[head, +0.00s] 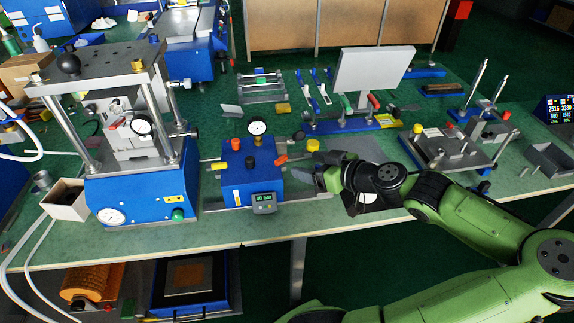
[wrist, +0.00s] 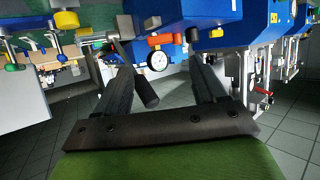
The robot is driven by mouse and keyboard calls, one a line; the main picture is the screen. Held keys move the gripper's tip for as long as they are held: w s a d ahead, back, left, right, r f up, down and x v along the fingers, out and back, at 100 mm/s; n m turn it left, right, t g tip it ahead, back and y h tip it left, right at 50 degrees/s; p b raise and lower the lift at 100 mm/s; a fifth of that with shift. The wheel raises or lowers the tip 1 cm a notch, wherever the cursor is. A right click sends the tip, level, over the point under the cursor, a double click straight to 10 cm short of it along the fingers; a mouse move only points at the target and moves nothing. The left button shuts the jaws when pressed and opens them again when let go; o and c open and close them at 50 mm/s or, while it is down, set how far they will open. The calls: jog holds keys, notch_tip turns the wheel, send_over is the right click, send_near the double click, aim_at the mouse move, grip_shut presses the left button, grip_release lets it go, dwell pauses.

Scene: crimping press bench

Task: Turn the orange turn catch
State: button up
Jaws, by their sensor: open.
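The orange turn catch (head: 281,160) sticks out at the right side of a blue box (head: 238,180) on the bench. An orange-red piece, probably the same catch (wrist: 160,40), shows in the wrist view above a round white dial and beyond my fingertips. My gripper (head: 315,168) is just right of the blue box, apart from the catch. In the wrist view my gripper (wrist: 162,85) has its two dark fingers spread apart with nothing clamped. A dark cylindrical handle (wrist: 146,92) shows between the fingers; I cannot tell how near it is.
A tall press with a blue base (head: 140,197) stands left of the blue box. A white panel (head: 372,72) stands behind.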

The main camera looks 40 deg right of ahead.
aim_at(281, 158)
jog(key=b+x, duration=0.2)
jog(key=x, duration=0.7)
jog(key=shift+s, duration=0.1)
jog(key=c, duration=1.1)
jog(key=shift+o, duration=0.2)
jog(key=shift+m+h, duration=0.3)
jog(key=shift+h, duration=0.2)
jog(key=m+h, duration=0.2)
jog(key=h, duration=0.1)
jog(key=a+m+g+h, duration=0.1)
jog(key=m, duration=0.1)
jog(key=shift+w+r+h, duration=0.1)
jog(key=shift+w+h, duration=0.2)
jog(key=shift+w+a+m+g+h+b, duration=0.15)
jog(key=shift+m+g+h+b, duration=0.5)
jog(key=shift+m+h, duration=0.65)
